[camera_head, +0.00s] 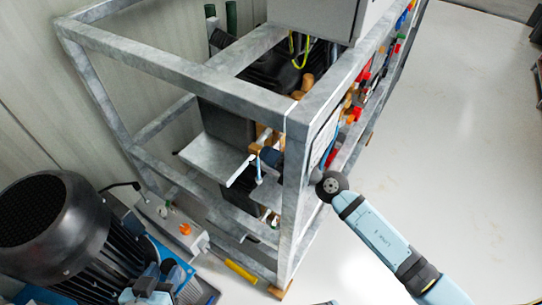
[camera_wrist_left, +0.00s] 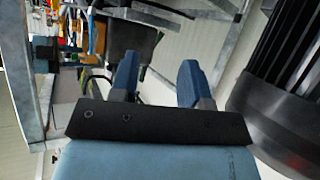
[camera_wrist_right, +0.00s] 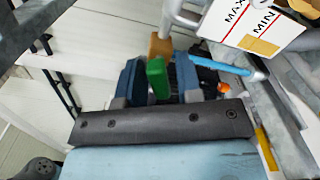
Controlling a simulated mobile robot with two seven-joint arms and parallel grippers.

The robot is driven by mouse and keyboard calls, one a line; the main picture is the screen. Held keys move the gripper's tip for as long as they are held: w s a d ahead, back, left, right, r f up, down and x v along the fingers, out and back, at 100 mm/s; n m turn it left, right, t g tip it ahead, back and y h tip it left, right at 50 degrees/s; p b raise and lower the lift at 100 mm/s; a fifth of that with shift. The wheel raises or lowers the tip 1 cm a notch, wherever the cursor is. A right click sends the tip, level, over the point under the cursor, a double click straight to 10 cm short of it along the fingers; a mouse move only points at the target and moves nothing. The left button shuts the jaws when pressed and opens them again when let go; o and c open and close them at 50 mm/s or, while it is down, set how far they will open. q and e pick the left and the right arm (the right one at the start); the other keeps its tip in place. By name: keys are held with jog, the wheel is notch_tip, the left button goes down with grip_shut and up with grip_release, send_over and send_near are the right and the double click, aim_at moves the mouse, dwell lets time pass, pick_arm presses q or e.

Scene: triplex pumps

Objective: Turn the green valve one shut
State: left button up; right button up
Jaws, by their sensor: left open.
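The green valve handle (camera_wrist_right: 157,78) shows in the right wrist view, upright between the fingers of my right gripper (camera_wrist_right: 157,72). It looks close to the left finger, with a dark gap towards the right finger; I cannot tell whether it touches. The right gripper's fingers are apart. In the head view the right arm reaches in from the right, and its gripper is hidden behind the grey frame post. My left gripper (camera_head: 158,279) is open and empty at the lower left, near the black motor; its spread fingers show in the left wrist view (camera_wrist_left: 157,70).
The grey metal frame (camera_head: 290,175) stands beside the right arm. A white MAX/MIN plate (camera_wrist_right: 250,25) and an ochre block (camera_wrist_right: 160,45) are close to the right gripper. A black ribbed motor (camera_head: 50,230) is at left. The floor at right (camera_head: 480,130) is clear.

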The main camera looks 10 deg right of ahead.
grip_shut()
jog(key=shift+r+m+p, duration=0.3)
jog(key=shift+r+p, duration=0.05)
jog(key=shift+p, duration=0.55)
jog(key=shift+r+m+p, duration=0.1)
jog(key=shift+m+p, duration=0.4)
jog(key=shift+p, duration=0.35)
jog(key=m+p, duration=0.2)
jog(key=shift+p, duration=0.35)
jog(key=shift+m+p, duration=0.45)
jog(key=shift+m, duration=0.05)
jog(key=shift+f+m, duration=0.3)
jog(key=shift+m, duration=0.1)
pick_arm(q)
jog(key=shift+s+a+r+g, duration=0.35)
jog(key=shift+a+r+g, duration=0.15)
jog(key=shift+r, duration=0.2)
pick_arm(e)
jog(key=shift+f, duration=0.1)
